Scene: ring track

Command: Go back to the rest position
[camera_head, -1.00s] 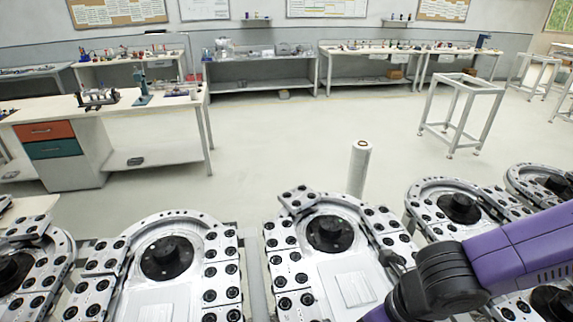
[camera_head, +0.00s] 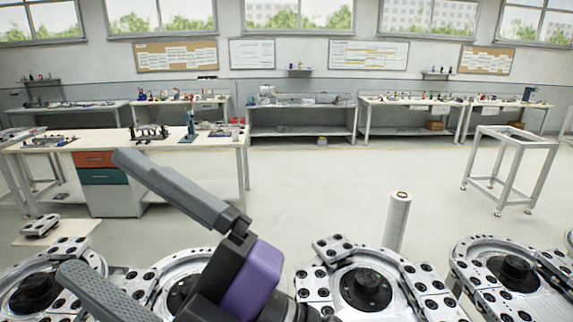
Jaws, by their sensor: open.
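My gripper (camera_head: 132,215) is raised in the lower left-centre of the head view, with its two long grey fingers spread wide apart. Nothing is between the fingers. The purple and black wrist part of my arm shows behind them. The gripper hangs in front of the ring-track units and hides much of one of them. One track unit (camera_head: 385,250) with a black round hub stands just right of the arm. Another track unit (camera_head: 95,262) is at the left, partly behind the lower finger.
A third track unit (camera_head: 465,260) is at the right. A white cylinder (camera_head: 397,222) stands upright behind the units. A workbench (camera_head: 190,148) with red and teal drawers is at the left. An empty metal frame (camera_head: 480,185) stands at the right. The floor (camera_head: 320,190) between is clear.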

